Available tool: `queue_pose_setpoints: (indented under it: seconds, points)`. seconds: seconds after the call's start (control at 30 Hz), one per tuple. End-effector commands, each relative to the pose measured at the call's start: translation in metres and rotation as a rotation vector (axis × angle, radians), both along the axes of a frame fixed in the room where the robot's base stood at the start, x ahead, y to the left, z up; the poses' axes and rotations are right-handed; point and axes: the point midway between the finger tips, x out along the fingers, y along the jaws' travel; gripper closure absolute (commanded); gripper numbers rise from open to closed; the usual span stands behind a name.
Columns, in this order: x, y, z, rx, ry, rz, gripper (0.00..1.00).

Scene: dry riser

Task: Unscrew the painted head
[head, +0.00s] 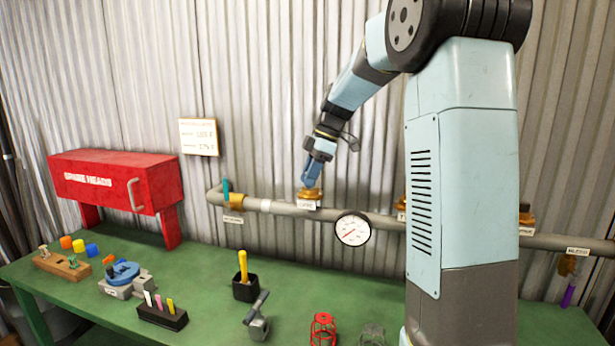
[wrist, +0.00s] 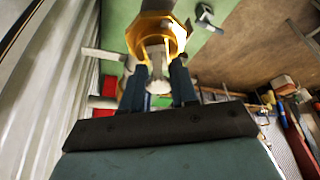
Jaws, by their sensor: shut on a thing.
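The painted head (wrist: 156,52) is a pale, whitish piece inside a yellow brass fitting (wrist: 165,22) in the wrist view. My gripper (wrist: 158,78) has its two dark blue fingers on either side of it, shut on it. In the head view my gripper (head: 309,183) points down onto the brass fitting (head: 311,193) on the grey pipe (head: 280,207), above a small white label. The head itself is hidden there by my fingers and the fitting. I cannot tell whether its thread is loose.
A red SPARE HEADS box (head: 110,185) stands at the left. The green bench (head: 215,265) carries a wooden block (head: 62,266), a blue vise (head: 124,273), a marker block (head: 163,316), a black cup (head: 245,291) and a red cage (head: 323,330). A gauge (head: 352,229) hangs right of my gripper.

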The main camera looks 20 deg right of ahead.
Motion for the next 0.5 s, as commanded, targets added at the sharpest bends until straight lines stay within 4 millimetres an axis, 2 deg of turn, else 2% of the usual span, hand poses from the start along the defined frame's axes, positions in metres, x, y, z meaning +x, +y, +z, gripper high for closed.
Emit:
queue_pose_setpoints:
  seconds: [0.03, 0.33, 0.5]
  points:
    - [-0.0003, 0.0004, -0.0006, 0.0, 0.002, 0.001, 0.71]
    - [-0.0002, 0.0001, -0.0003, 0.0, 0.001, -0.002, 0.43]
    - [-0.0001, 0.0, -0.0001, 0.0, 0.0, -0.002, 0.43]
